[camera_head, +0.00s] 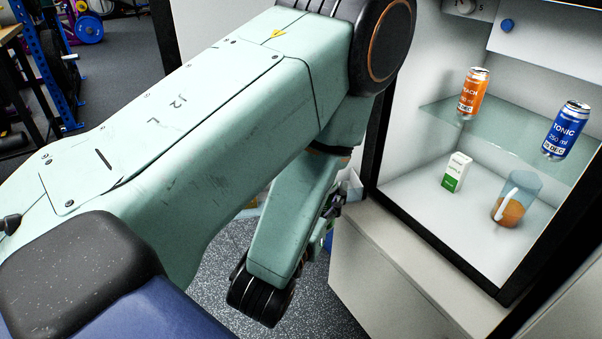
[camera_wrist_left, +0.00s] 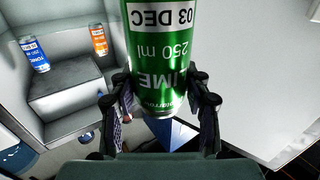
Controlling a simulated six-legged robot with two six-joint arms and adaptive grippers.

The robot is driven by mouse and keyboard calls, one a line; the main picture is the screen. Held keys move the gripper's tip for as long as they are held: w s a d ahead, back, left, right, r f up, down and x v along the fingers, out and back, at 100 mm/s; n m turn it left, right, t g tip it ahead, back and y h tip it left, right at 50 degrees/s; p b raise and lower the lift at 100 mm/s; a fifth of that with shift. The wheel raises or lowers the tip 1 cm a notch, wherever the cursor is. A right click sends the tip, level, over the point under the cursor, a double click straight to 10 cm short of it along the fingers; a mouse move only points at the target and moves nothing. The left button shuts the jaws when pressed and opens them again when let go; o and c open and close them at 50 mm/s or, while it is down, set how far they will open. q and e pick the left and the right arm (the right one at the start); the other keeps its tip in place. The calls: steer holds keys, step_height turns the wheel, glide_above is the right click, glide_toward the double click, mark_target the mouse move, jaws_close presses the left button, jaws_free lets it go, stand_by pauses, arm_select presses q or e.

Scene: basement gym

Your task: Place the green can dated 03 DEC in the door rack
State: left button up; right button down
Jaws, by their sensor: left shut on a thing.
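The green can (camera_wrist_left: 160,55) shows large in the left wrist view, with "03 DEC", "250 ml" and "LIME" printed upside down in that picture. My left gripper (camera_wrist_left: 160,92) is shut on it, one finger at each side. In the head view my left arm hides most of the gripper, and I cannot make out the can there. I cannot identify the door rack in either view. A plain white panel (camera_wrist_left: 255,75) fills the right of the wrist view; I cannot tell whether it is the door. My right gripper is out of view.
The open fridge holds an orange can (camera_head: 473,93) and a blue tonic can (camera_head: 566,130) on a glass shelf (camera_head: 510,138). A small carton (camera_head: 456,172) and a jug with orange drink (camera_head: 510,210) stand below. A cabinet (camera_head: 395,280) supports the fridge. Gym equipment (camera_head: 50,60) stands far left.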

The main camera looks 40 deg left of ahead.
arm_select(q)
steer(key=w+a+p, duration=0.5)
steer(key=w+a, duration=0.6)
steer(key=a, duration=0.1)
steer(key=f+b, duration=0.1)
steer(key=f, duration=0.1)
steer(key=f+b, duration=0.3)
steer(key=f, duration=0.2)
steer(key=shift+w+a, duration=0.15)
steer(key=shift+w, duration=0.1)
steer(key=shift+w+a+f+b, duration=0.1)
steer(key=shift+w+f+b, duration=0.05)
steer(key=shift+b, duration=0.2)
steer(key=shift+r, duration=0.2)
